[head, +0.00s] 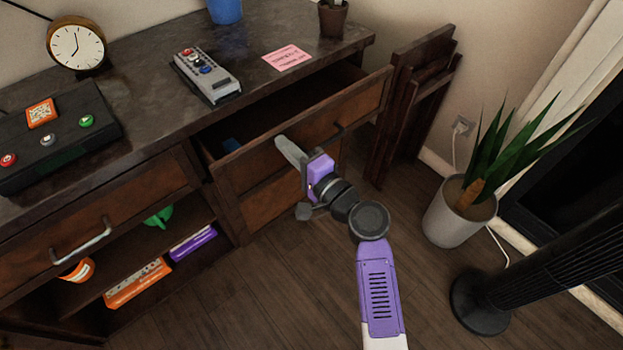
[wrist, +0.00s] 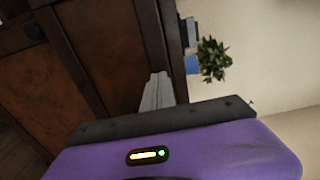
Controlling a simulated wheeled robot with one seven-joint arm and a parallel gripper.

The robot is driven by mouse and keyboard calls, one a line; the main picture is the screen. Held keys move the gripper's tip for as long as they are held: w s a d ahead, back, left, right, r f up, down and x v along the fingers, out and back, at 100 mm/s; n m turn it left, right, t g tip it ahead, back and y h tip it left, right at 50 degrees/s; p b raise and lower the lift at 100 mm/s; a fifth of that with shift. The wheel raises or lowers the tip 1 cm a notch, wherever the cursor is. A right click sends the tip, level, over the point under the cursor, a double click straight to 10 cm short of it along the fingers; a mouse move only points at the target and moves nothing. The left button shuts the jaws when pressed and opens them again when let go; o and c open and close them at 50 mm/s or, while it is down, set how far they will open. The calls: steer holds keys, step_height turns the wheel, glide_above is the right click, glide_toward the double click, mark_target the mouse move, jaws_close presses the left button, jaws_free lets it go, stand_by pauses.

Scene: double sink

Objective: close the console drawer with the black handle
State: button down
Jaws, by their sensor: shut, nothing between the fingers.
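The console drawer (head: 362,100) at the right end of the wooden console is pulled open, with its dark inside showing behind the front. Its black handle (head: 340,131) is on the front panel, right of my fingers. My gripper (head: 278,140) is shut and empty. Its grey fingers overlap the upper edge of the drawer front in the head view; I cannot tell if they touch it. In the wrist view the shut fingers (wrist: 157,88) point along brown wooden panels, and a small dark part (wrist: 34,31) at upper left may be the handle.
The other console drawer (head: 120,215) at left has a silver handle and looks shut. On the top stand a clock (head: 76,46), a grey device (head: 207,76) and a pink note (head: 287,58). A folded wooden stand (head: 408,100), potted plant (head: 462,210) and black fan (head: 540,270) are at right.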

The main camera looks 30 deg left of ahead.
steer(key=b+x, duration=0.7)
steer(key=x, duration=0.4)
steer(key=shift+a, duration=0.4)
steer(key=shift+a+r, duration=0.1)
steer(key=shift+r, duration=0.05)
